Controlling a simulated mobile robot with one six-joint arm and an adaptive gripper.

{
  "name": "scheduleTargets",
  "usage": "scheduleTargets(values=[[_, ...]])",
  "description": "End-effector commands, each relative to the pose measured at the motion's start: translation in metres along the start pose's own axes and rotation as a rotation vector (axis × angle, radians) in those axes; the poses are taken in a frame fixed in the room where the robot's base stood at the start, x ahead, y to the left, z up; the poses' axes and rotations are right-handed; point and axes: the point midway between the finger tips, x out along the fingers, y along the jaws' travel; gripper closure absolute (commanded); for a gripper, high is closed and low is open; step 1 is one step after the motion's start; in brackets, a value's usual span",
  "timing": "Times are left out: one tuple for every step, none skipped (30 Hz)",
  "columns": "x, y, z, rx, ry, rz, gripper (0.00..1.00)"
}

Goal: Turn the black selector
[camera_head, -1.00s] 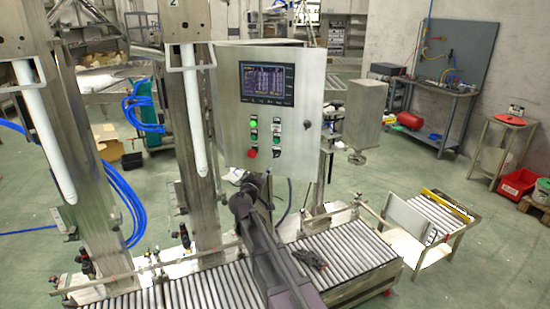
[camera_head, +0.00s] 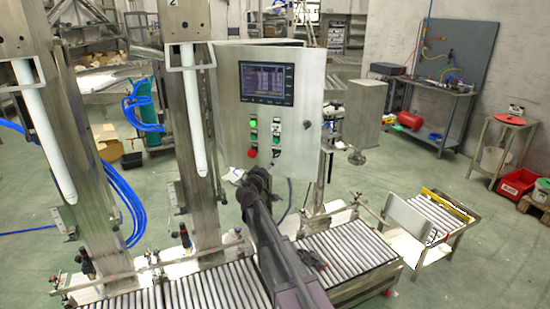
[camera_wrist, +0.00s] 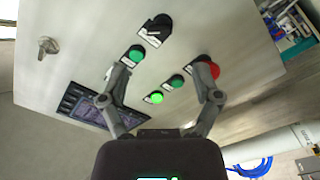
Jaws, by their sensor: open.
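The black selector (camera_wrist: 155,27) is on the grey control panel (camera_wrist: 85,45), at the top middle of the wrist view. It has a white label beside it. In the head view the selector (camera_head: 276,153) is small, at the lower right of the button group. My gripper (camera_wrist: 163,78) is open and empty, its two fingers spread in front of the panel. The selector lies beyond the fingertips in the wrist picture, not between them. In the head view my gripper (camera_head: 258,178) is just below the panel's buttons, and its fingers are hard to make out.
A red button (camera_wrist: 208,68) and a lit green button (camera_wrist: 155,97) sit close to the fingers, with more green buttons nearby. The panel's screen (camera_head: 267,82) is above the buttons. A roller conveyor (camera_head: 345,250) runs below, and a steel column (camera_head: 195,130) stands to the left.

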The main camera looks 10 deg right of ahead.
Motion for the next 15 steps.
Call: scheduleTargets(values=[[0.011, -0.001, -0.001, 0.000, -0.002, 0.002, 0.19], [0.016, -0.001, -0.001, 0.000, -0.002, 0.002, 0.19], [0.022, -0.001, -0.001, 0.000, -0.002, 0.002, 0.19], [0.027, -0.001, -0.001, 0.000, -0.002, 0.002, 0.19], [0.031, -0.001, -0.001, 0.000, -0.001, 0.001, 0.19], [0.037, -0.001, -0.001, 0.000, -0.001, 0.001, 0.19], [0.042, -0.001, -0.001, 0.000, -0.001, 0.001, 0.19], [0.047, -0.001, -0.001, 0.000, -0.001, 0.001, 0.19], [0.052, -0.001, -0.001, 0.000, -0.002, 0.002, 0.19], [0.057, 0.000, 0.000, 0.000, -0.002, 0.002, 0.19], [0.060, -0.001, 0.000, 0.000, -0.002, 0.002, 0.19], [0.065, -0.001, -0.001, 0.000, -0.001, 0.001, 0.19], [0.068, -0.001, -0.001, 0.000, -0.001, 0.001, 0.19], [0.071, -0.001, -0.001, 0.000, -0.001, 0.001, 0.19], [0.075, -0.001, -0.001, 0.000, -0.001, 0.000, 0.19]])
